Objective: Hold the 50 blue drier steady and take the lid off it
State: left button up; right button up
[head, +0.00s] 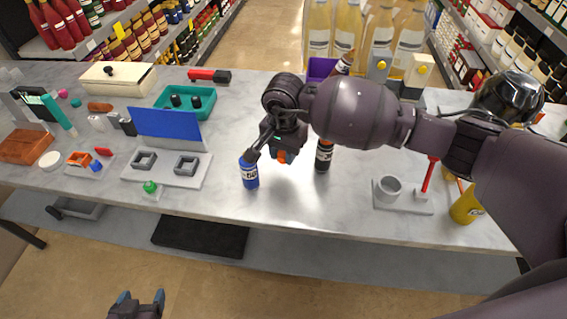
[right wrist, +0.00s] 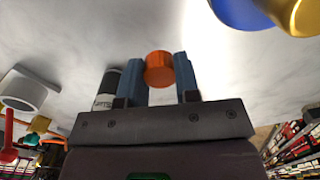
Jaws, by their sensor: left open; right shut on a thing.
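The blue drier (head: 250,174), with a white label, stands upright near the table's front edge. Its blue body also shows at the top right of the right wrist view (right wrist: 238,12), beside a gold part (right wrist: 296,14). My right gripper (head: 282,155) is just right of the drier in the head view. In the right wrist view its blue fingers (right wrist: 160,75) are shut on an orange lid (right wrist: 160,69), apart from the drier. My left gripper (head: 137,301) is open and empty at the bottom of the head view, in front of the table and far from the drier.
A dark labelled bottle (head: 323,157) stands right of my right gripper. A grey fixture with a cup (head: 388,188) and a yellow bottle (head: 466,206) are at right. A grey tray with square holders (head: 166,170) and a green knob (head: 150,188) are left of the drier.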

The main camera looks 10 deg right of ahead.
aim_at(283, 171)
jog(key=shift+f, duration=2.15)
jog(key=shift+f, duration=0.2)
jog(key=o, duration=1)
jog(key=shift+r, duration=0.15)
jog(key=shift+r, duration=0.25)
notch_tip(283, 171, up, 12)
jog(key=shift+f, duration=0.15)
jog(key=shift+s+f, duration=0.1)
jog(key=shift+s, duration=0.05)
